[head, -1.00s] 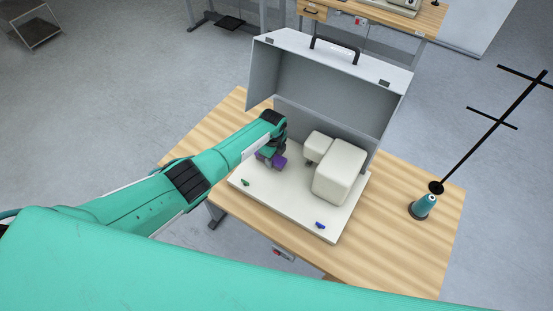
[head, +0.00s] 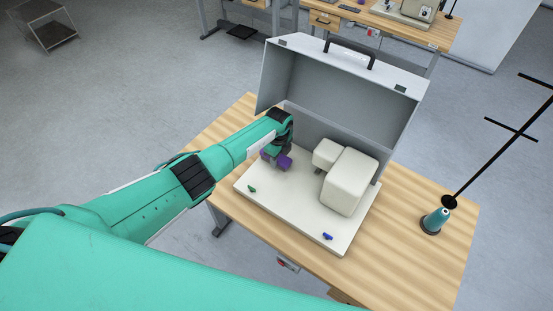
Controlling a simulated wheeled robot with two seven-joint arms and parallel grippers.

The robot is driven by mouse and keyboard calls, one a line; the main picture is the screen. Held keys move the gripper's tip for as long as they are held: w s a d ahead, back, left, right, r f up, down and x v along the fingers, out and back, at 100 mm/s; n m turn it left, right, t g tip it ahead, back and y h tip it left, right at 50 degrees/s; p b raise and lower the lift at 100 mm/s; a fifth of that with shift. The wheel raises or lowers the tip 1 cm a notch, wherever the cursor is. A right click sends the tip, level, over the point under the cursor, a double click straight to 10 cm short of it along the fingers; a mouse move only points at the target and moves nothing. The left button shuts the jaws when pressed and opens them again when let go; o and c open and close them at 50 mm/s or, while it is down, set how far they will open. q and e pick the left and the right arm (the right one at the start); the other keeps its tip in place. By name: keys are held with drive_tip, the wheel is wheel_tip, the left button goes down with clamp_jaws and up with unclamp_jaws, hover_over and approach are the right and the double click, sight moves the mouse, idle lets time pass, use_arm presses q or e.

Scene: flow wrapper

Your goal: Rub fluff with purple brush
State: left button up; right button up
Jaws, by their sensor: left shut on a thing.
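A purple brush (head: 284,163) is at the end of my left arm, over the left back part of the white base plate. My left gripper (head: 276,155) is shut on it; the fingers are small and partly hidden by the wrist. I cannot tell whether the brush touches the plate. I cannot make out any fluff at this size.
An open grey case lid (head: 340,85) stands behind the plate (head: 290,205). A cream machine (head: 347,180) sits on the plate's right. A small green piece (head: 252,188) and blue piece (head: 327,236) lie at its front. A teal thread cone (head: 435,220) stands right.

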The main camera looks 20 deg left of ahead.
sight(286, 161)
use_arm(q)
drive_tip(key=shift+s+d+p, duration=0.25)
drive_tip(key=shift+s+d, duration=0.05)
drive_tip(key=shift+d, duration=0.5)
drive_tip(key=shift+s+d+p, duration=0.2)
drive_tip(key=shift+s+d, duration=0.1)
drive_tip(key=shift+d, duration=0.5)
drive_tip(key=shift+s+d+f, duration=0.1)
drive_tip(key=shift+s+d, duration=0.15)
drive_tip(key=shift+d, duration=0.35)
drive_tip(key=shift+s+d+r, duration=0.1)
drive_tip(key=shift+s+d, duration=0.15)
drive_tip(key=shift+d, duration=0.4)
drive_tip(key=shift+s+d+f, duration=0.1)
drive_tip(key=shift+s+d, duration=0.15)
drive_tip(key=shift+d, duration=0.35)
drive_tip(key=shift+r+p, duration=0.2)
drive_tip(key=shift+p, duration=0.15)
wheel_tip(286, 161, up, 4)
drive_tip(key=p, duration=0.3)
drive_tip(key=shift+r+p, duration=0.15)
drive_tip(key=shift+p, duration=0.25)
drive_tip(key=shift+w+r+p, duration=0.2)
drive_tip(key=shift+r+p, duration=0.4)
drive_tip(key=shift+r, duration=0.1)
drive_tip(key=c, duration=0.3)
drive_tip(key=shift+c, duration=0.4)
drive_tip(key=shift+w+r, duration=0.1)
